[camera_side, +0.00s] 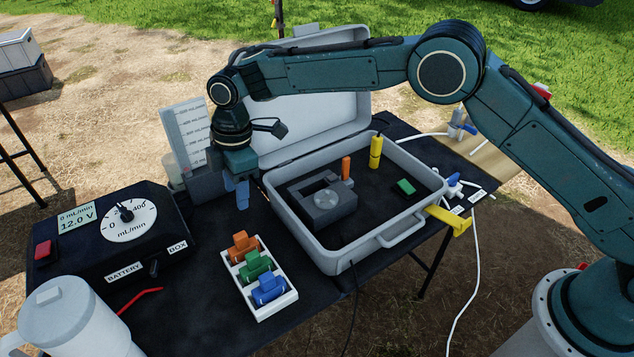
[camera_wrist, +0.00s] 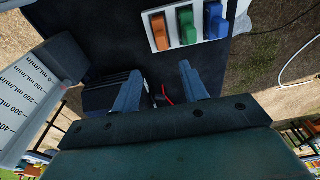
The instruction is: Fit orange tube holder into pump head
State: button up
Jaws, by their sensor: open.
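The orange tube holder (camera_side: 243,246) sits in the far slot of a white tray (camera_side: 282,301), with a green holder (camera_side: 256,266) and a blue holder (camera_side: 269,289) in line nearer the camera. In the wrist view the orange holder (camera_wrist: 160,31) is at the left end of the tray. The grey pump head (camera_side: 325,202), with a round disc on it, stands inside the open case. My gripper (camera_side: 240,193) is open and empty, in the air beyond the tray and left of the case. In the wrist view its two fingers (camera_wrist: 159,92) stand apart with nothing between them.
The open grey case (camera_side: 392,237) also holds an orange post (camera_side: 346,168), a yellow cylinder (camera_side: 376,152) and a green block (camera_side: 405,187). A black control box (camera_side: 112,245) with a dial stands left, near a white jug (camera_side: 75,320). A graduated container (camera_side: 187,130) stands behind my gripper.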

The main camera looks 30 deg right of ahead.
send_over(241, 234)
jog(key=f, duration=0.7)
jog(key=shift+w+d+f, duration=0.15)
jog(key=shift+d+f, duration=0.05)
jog(key=shift+f, duration=0.1)
jog(key=shift+a+f, duration=0.15)
jog(key=shift+f, duration=1.15)
jog(key=shift+a+f, duration=0.1)
jog(key=shift+f, duration=1.15)
grip_shut()
